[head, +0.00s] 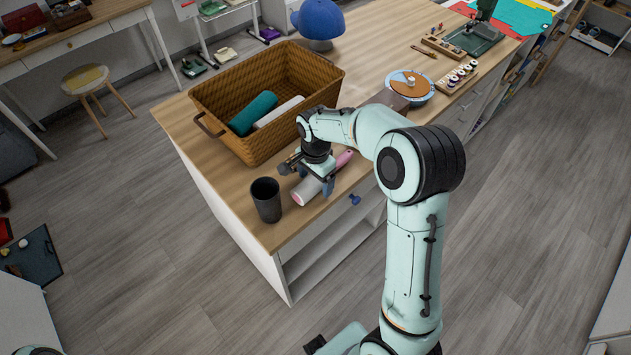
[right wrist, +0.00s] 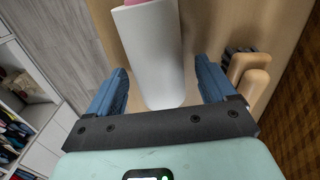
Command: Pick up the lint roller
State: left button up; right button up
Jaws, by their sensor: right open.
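The lint roller (head: 306,190) lies on the wooden counter top near its front edge, with a white roll and a pink handle. In the right wrist view its white roll (right wrist: 152,55) extends between the fingers, with a bit of pink at the top edge. My right gripper (head: 310,179) is open, low over the roller, and partly hides its middle. In the right wrist view the blue fingers of this gripper (right wrist: 160,85) are on either side of the roll, with gaps visible. My left gripper is out of view.
A dark cup (head: 266,200) stands left of the roller. A wicker basket (head: 235,95) with rolled towels is behind. A wooden-backed brush (right wrist: 247,75) lies close beside the right finger in the wrist view. A blue cap (head: 318,20) and craft items stand farther back.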

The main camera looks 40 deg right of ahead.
jog(key=c, duration=1.1)
jog(key=shift+c, duration=0.4)
